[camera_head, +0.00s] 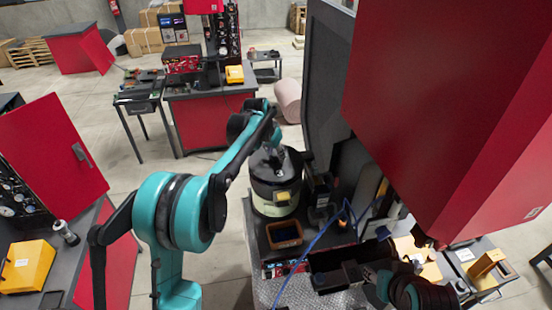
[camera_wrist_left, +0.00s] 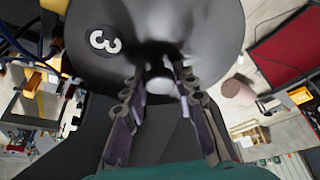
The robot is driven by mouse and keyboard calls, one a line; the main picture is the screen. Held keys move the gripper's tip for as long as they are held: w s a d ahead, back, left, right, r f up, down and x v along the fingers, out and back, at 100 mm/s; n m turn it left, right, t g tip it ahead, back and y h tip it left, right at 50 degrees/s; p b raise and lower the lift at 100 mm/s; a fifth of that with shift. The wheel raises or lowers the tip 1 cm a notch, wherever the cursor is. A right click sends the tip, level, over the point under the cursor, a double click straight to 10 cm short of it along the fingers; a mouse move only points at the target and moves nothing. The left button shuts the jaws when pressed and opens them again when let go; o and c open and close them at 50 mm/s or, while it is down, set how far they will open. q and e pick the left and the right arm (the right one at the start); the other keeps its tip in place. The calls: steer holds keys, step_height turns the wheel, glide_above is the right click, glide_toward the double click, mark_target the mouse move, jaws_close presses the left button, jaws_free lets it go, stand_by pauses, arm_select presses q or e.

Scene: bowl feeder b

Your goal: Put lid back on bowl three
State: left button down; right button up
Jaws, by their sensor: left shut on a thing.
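The dark round lid (camera_wrist_left: 205,40) carries a white "3" label (camera_wrist_left: 104,41) and fills the top of the left wrist view. My left gripper (camera_wrist_left: 162,92) is shut on the lid's pale knob (camera_wrist_left: 160,86), with a finger on each side. In the head view, my left gripper (camera_head: 277,153) is over the dark lid at the top of bowl three (camera_head: 265,196), a round feeder with a pale band. I cannot tell if the lid rests on the rim or is slightly above it. Parts of my right arm show at the bottom right; its fingers are not clear.
A small brown-rimmed bin (camera_head: 284,235) stands in front of the bowl. A blue cable (camera_head: 322,232) runs beside it. A large red and grey machine housing (camera_head: 440,110) overhangs on the right. A yellow box (camera_head: 27,265) sits far left. Grey floor lies open behind.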

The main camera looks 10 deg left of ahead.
arm_select(q)
step_height(320, 180, down, 2)
steer(key=shift+f, duration=0.1)
steer(key=shift+w+f, duration=0.1)
steer(key=shift+f, duration=0.1)
steer(key=c, duration=1.6)
jaws_free()
steer(key=shift+f, duration=0.15)
steer(key=o, duration=0.4)
